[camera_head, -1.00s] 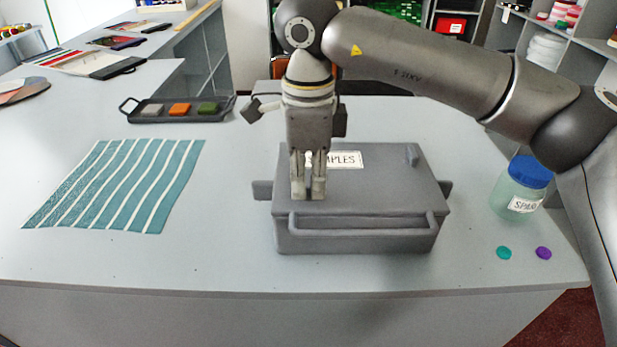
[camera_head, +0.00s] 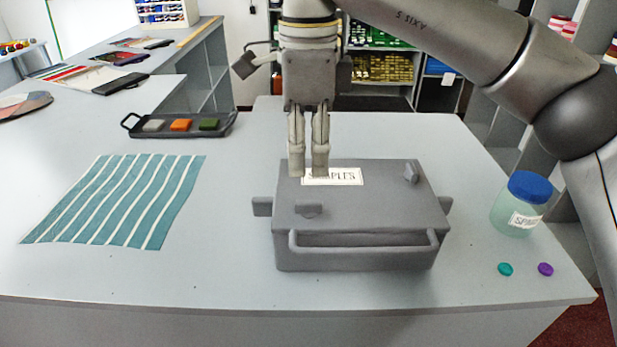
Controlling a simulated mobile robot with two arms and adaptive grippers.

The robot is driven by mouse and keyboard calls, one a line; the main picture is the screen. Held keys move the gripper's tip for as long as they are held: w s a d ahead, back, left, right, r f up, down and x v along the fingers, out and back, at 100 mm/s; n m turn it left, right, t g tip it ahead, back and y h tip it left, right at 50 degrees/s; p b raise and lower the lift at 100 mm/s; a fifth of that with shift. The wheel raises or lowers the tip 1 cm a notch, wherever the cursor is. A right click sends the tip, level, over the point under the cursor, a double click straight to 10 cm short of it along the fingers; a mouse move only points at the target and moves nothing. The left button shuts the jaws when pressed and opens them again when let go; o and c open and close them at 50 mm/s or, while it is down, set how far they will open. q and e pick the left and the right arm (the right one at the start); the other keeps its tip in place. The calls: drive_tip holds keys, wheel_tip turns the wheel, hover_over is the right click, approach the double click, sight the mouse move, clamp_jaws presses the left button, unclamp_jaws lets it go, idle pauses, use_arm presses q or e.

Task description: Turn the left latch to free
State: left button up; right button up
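A grey box (camera_head: 365,196) with a label reading SAMPLES stands on the counter. Its left latch (camera_head: 309,210) is a small grey knob near the front left of the lid, lying crosswise, parallel to the front edge. The right latch (camera_head: 411,172) is at the right of the lid, turned more front to back. My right gripper (camera_head: 308,172) points down above the back left of the lid, clear of the left latch. A narrow gap shows between its fingers, with nothing held. It hides part of the label. My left gripper is not in view.
A front handle bar (camera_head: 364,250) and side tabs stick out from the box. A blue-lidded jar (camera_head: 520,205) and teal (camera_head: 505,269) and purple (camera_head: 545,269) discs are at right. Striped cloth (camera_head: 120,200) and a black tray (camera_head: 180,124) lie left. The counter between cloth and box is clear.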

drive_tip(key=shift+r, duration=1.7)
